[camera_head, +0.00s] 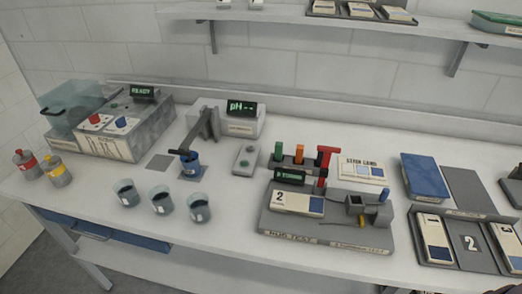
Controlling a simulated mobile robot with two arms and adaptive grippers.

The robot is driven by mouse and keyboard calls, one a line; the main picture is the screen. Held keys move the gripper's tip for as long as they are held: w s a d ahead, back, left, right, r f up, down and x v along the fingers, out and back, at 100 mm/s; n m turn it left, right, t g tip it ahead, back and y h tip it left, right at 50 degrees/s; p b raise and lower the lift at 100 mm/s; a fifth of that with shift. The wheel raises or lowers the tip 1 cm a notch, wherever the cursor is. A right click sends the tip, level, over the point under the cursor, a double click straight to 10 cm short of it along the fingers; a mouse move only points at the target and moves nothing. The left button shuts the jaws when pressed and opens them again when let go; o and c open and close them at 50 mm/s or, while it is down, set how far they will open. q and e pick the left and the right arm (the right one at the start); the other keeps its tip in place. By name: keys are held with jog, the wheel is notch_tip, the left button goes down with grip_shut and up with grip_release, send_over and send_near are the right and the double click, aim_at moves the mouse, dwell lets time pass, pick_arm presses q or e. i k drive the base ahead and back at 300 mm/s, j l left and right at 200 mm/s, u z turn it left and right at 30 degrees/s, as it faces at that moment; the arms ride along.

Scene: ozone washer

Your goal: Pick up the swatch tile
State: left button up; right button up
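A swatch tile (297,203) marked "2", white with a blue end patch, lies on the left part of the grey rub test device (325,236). A rack (462,257) at the right front holds two more pale tiles with blue patches, a left tile (436,235) and a right tile (508,243). The rack's middle slot (471,242), marked "2", shows no tile. Neither of my grippers shows in this view, so no gripper is seen touching a tile.
Three dark cups (162,202) stand at the front left of the bench. Coloured upright handles (300,153) rise behind the rub device. A blue pad (425,177) lies to its right. A shelf (300,17) hangs above.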

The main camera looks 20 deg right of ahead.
aim_at(282, 201)
jog(key=i+j+z, duration=0.1)
jog(key=j+z, duration=0.5)
jog(key=z, duration=0.15)
jog(key=i+j+z, duration=0.1)
jog(key=j+z, duration=0.3)
